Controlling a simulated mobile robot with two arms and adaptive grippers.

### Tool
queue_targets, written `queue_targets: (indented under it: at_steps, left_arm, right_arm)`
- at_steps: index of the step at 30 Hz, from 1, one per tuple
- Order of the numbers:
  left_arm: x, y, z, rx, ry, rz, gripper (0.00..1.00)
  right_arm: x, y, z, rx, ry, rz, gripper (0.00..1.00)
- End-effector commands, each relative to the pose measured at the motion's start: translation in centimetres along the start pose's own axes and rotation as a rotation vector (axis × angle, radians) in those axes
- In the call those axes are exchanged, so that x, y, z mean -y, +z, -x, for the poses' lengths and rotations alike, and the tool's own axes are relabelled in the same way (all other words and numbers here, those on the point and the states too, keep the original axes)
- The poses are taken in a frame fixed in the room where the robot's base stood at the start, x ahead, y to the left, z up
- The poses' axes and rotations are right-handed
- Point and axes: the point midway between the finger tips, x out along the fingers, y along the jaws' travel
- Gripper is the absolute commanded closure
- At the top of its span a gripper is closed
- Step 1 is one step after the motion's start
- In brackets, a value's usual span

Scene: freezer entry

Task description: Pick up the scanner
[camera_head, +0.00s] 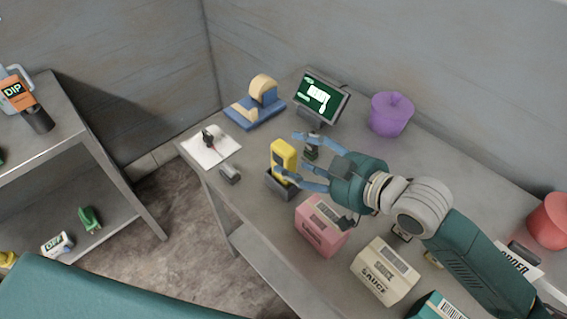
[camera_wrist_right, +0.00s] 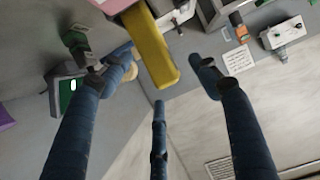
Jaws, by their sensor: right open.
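The scanner appears to be the yellow upright block (camera_head: 283,158) seated in a dark cradle (camera_head: 279,186) on the grey table. It also shows in the right wrist view (camera_wrist_right: 152,50) as a long yellow body. My right gripper (camera_head: 300,156) is open, its blue fingers reaching around the scanner's sides from the right. In the right wrist view, my right gripper (camera_wrist_right: 160,65) has its fingers spread, with the scanner between the upper two and apart from them. Whether any finger touches it cannot be told. My left gripper is not in view.
A pink box (camera_head: 320,226) and a sauce box (camera_head: 385,271) stand close in front. A monitor (camera_head: 322,95), a purple pot (camera_head: 390,114) and a blue-yellow tape dispenser (camera_head: 257,104) stand behind.

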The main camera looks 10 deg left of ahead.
Motion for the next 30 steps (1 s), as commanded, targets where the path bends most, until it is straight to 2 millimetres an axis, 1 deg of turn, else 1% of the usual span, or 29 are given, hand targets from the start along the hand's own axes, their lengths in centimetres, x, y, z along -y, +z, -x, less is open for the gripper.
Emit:
queue_targets:
  at_steps: [2, 6, 9, 12, 18, 19, 20, 21, 26, 27, 30]
  left_arm:
    - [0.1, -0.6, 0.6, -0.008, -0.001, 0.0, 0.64]
    - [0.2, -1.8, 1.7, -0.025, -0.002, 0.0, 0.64]
    - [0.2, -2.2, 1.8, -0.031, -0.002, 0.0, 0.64]
    - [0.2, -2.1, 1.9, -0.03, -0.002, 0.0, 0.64]
    - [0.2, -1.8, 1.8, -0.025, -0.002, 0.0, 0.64]
    - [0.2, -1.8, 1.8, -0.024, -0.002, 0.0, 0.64]
    - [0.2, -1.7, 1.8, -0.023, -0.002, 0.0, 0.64]
    - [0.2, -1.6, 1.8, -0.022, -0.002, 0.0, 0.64]
    - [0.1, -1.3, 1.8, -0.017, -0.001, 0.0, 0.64]
    - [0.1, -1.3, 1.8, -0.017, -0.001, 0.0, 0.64]
    - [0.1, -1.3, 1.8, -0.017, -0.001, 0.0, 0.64]
  right_arm:
    - [-0.1, -0.2, -0.8, 0.002, 0.0, -0.002, 0.39]
    - [-0.3, -0.2, -3.0, 0.002, 0.0, -0.002, 0.39]
    - [-0.3, 0.0, -4.3, 0.002, 0.0, -0.002, 0.39]
    - [-0.3, 0.1, -4.9, 0.001, 0.0, 0.0, 0.39]
    - [-0.3, 0.2, -5.0, 0.001, 0.0, 0.001, 0.39]
    - [-0.3, 0.2, -5.0, 0.001, 0.0, 0.0, 0.41]
    - [-0.3, 0.2, -5.0, 0.001, 0.0, 0.0, 0.46]
    - [-0.3, 0.2, -5.0, 0.001, 0.0, 0.0, 0.54]
    - [-0.3, 0.2, -5.0, 0.001, 0.0, 0.0, 0.86]
    - [-0.3, 0.2, -5.0, 0.001, 0.0, 0.0, 0.94]
    - [-0.3, 0.1, -5.0, -0.001, 0.0, 0.0, 0.95]
